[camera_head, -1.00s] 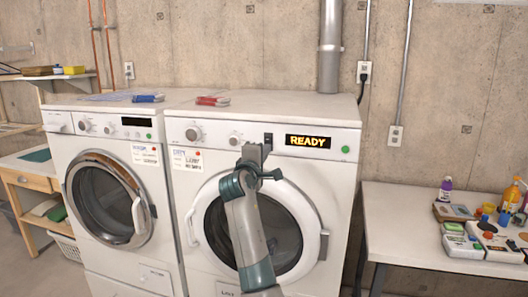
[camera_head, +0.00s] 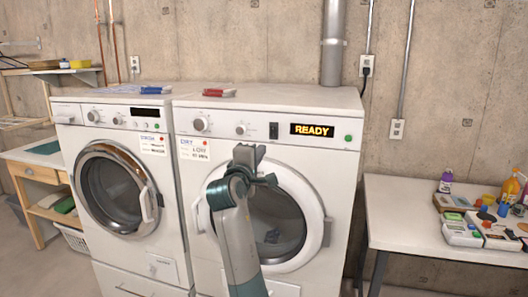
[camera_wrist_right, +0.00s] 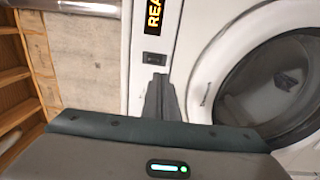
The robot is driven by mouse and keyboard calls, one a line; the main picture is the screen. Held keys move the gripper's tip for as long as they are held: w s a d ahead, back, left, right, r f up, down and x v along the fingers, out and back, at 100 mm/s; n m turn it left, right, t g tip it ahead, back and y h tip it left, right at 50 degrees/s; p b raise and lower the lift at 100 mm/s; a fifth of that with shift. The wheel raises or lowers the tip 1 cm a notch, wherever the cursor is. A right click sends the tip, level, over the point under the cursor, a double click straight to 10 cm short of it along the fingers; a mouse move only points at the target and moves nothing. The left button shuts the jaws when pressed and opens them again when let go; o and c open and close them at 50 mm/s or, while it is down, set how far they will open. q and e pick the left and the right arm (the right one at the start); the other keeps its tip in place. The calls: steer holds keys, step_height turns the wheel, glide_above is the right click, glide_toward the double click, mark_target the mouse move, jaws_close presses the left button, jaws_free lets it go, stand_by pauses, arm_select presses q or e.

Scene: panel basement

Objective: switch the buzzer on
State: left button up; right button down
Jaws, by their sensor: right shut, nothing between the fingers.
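A small black rocker switch (camera_head: 273,130) sits on the right machine's control panel, just left of the lit READY display (camera_head: 312,131). No buzzer label on it can be read, and which side is pressed cannot be told. The switch also shows in the right wrist view (camera_wrist_right: 152,58), a little beyond the fingertips. My right gripper (camera_head: 249,155) is shut and empty in front of the right machine, below and left of the switch in the head view. Its closed fingers show in the right wrist view (camera_wrist_right: 160,96), apart from the switch. My left gripper is not in view.
The right machine (camera_head: 350,165) has two knobs, a green button (camera_head: 348,139) and a round door (camera_head: 275,225) with a protruding rim. A second machine (camera_head: 75,150) stands to its left. A table (camera_head: 400,235) with bottles and boxes is at the right.

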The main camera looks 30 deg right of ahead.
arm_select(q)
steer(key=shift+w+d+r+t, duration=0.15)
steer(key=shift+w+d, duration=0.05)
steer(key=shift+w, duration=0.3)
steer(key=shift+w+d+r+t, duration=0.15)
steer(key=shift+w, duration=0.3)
arm_select(e)
steer(key=shift+v, duration=1.35)
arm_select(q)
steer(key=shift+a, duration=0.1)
